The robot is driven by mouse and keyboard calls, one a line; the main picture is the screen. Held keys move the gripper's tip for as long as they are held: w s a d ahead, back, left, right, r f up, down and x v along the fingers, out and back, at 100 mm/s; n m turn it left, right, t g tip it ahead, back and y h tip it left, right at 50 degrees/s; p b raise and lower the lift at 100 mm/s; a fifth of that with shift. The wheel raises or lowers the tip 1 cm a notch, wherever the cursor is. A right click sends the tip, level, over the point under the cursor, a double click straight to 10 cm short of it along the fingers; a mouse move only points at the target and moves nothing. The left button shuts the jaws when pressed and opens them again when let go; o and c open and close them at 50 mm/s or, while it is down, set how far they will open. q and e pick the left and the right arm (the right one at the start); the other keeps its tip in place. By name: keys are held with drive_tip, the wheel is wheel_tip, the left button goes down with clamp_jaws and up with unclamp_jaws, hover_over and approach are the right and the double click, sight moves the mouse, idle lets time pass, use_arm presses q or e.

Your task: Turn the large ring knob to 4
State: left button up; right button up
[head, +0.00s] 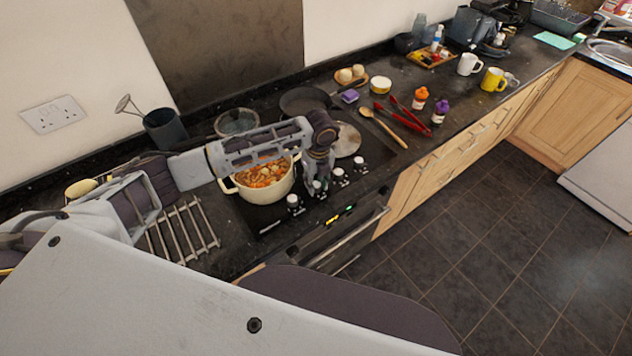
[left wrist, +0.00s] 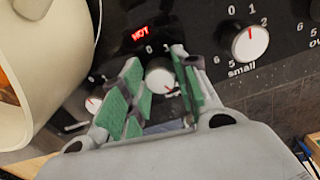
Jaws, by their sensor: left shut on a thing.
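The left wrist view shows a white round knob (left wrist: 159,74) between the green-padded fingers of my left gripper (left wrist: 158,88), which is shut on it. I take it for the large ring knob; its name label is hidden by my fingers. The figures 0 and 1 show above it, and its red mark points to the lower right. The number beside the mark is hidden. In the head view my left gripper (head: 318,182) reaches down to the row of knobs at the stove's front. My right gripper is not in view.
The knob labelled small (left wrist: 250,42) is to the right, and another knob (left wrist: 93,105) to the left. A red HOT sign (left wrist: 140,33) is lit. A cream pot of stew (head: 262,188) stands close by on the hob. A wooden spoon (head: 383,126) and red tongs (head: 405,118) lie farther right.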

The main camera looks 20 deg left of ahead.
sight(318, 183)
use_arm(q)
drive_tip(key=shift+w+m, duration=0.1)
drive_tip(key=shift+m, duration=0.3)
drive_tip(key=o, duration=1)
drive_tip(key=shift+r, duration=0.1)
wheel_tip(318, 183, up, 12)
drive_tip(key=shift+d, duration=0.3)
idle(0.8)
